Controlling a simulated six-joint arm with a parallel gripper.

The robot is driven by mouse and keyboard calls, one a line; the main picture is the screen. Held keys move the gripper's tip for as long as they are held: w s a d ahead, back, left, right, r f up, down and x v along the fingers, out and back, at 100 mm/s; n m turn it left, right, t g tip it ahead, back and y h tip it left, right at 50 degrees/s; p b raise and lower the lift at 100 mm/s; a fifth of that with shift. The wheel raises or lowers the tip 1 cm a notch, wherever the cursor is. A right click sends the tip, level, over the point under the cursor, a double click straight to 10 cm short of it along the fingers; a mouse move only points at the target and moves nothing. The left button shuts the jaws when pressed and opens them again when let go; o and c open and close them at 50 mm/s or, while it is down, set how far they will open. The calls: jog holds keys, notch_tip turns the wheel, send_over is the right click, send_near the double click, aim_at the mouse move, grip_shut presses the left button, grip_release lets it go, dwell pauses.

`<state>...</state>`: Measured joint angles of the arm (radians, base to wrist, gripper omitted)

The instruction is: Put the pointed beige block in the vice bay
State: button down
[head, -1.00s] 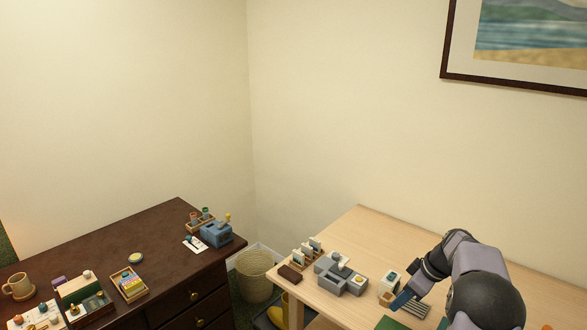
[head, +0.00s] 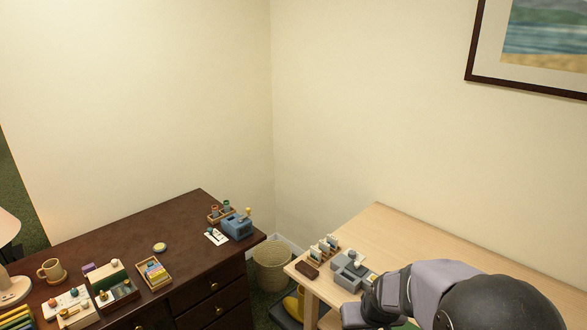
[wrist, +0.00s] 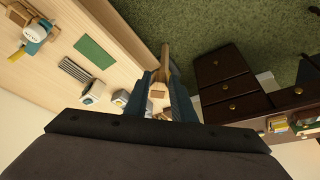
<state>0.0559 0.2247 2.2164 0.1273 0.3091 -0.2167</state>
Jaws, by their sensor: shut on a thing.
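In the wrist view my gripper (wrist: 170,96) is shut on a beige wooden block (wrist: 158,91), held between its dark blue fingers. The block's far part narrows, but the fingers cover some of it. I cannot tell its full shape. In the head view my arm covers the right front of the pale table, and the fingers and block cannot be made out. A grey stepped fixture (head: 350,271) stands on the pale table. A blue device (head: 237,227) with a wooden knob stands on the dark dresser. I cannot tell for certain which has the vice bay.
The pale table (head: 420,232) carries a rack of white cards (head: 325,247) and a dark brown block (head: 306,269). The wrist view shows a green mat (wrist: 95,52) and a striped dark piece (wrist: 75,70). A wicker basket (head: 271,268) stands between table and dresser (head: 130,238).

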jog(key=shift+s+a+r+m, duration=0.15)
jog(key=shift+s+a+m, duration=0.15)
jog(key=shift+s+a, duration=0.45)
jog(key=w+d+f+n+y+b, duration=0.1)
jog(key=w+d+n, duration=0.15)
jog(key=d, duration=0.85)
jog(key=w+d+f+n+b, duration=0.15)
jog(key=w+d, duration=0.25)
jog(key=d, duration=0.7)
jog(key=s+d+n+g+y+b, duration=0.1)
jog(key=s+d+n, duration=0.3)
jog(key=d, duration=0.6)
jog(key=s+d+n+y+b, duration=0.1)
jog(key=s+d, duration=0.4)
jog(key=d, duration=0.5)
jog(key=shift+f+p, duration=1.05)
jog(key=shift+f, duration=3.95)
